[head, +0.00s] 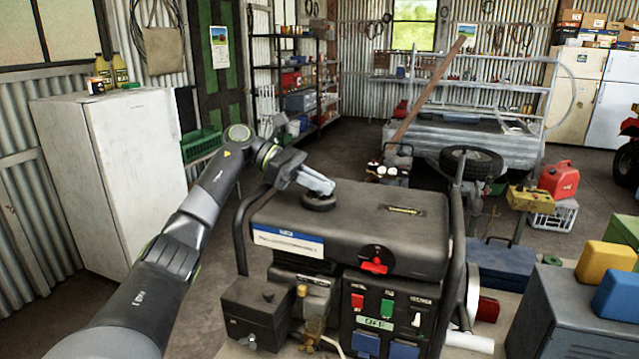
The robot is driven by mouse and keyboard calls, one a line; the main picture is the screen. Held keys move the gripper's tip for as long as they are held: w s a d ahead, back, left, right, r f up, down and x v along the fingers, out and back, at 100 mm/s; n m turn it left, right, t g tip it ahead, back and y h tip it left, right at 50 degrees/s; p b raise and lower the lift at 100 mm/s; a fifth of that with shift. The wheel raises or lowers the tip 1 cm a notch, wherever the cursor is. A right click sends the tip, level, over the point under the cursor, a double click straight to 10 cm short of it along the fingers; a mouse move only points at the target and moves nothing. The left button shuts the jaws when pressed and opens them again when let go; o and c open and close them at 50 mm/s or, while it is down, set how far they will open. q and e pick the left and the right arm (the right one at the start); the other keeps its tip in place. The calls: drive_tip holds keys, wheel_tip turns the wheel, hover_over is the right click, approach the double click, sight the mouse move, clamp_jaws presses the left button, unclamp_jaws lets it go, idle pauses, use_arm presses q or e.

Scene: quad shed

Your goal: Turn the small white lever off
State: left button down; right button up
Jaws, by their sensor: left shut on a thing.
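The small white lever (417,320) is on the front panel of a black generator (345,225), right of a green switch (387,307) and a red switch (357,301). It is too small to tell its exact position. A green label (374,322) reading "OFF" sits below the switches. My left gripper (326,189) is above the generator's top, shut on the round black cap (319,203) there, well up and left of the lever. My right gripper is not in view.
A red knob (374,265) sits above the switches. Black tube frames (458,260) stand at the generator's sides. A grey metal box with yellow and blue containers (606,262) stands at right. A white fridge (110,175) stands at left. The floor behind is partly clear.

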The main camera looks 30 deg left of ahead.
use_arm(q)
drive_tip(key=shift+m+g, duration=0.5)
drive_tip(key=shift+g, duration=0.1)
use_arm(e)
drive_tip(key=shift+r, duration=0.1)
use_arm(q)
drive_tip(key=c, duration=1.6)
unclamp_jaws()
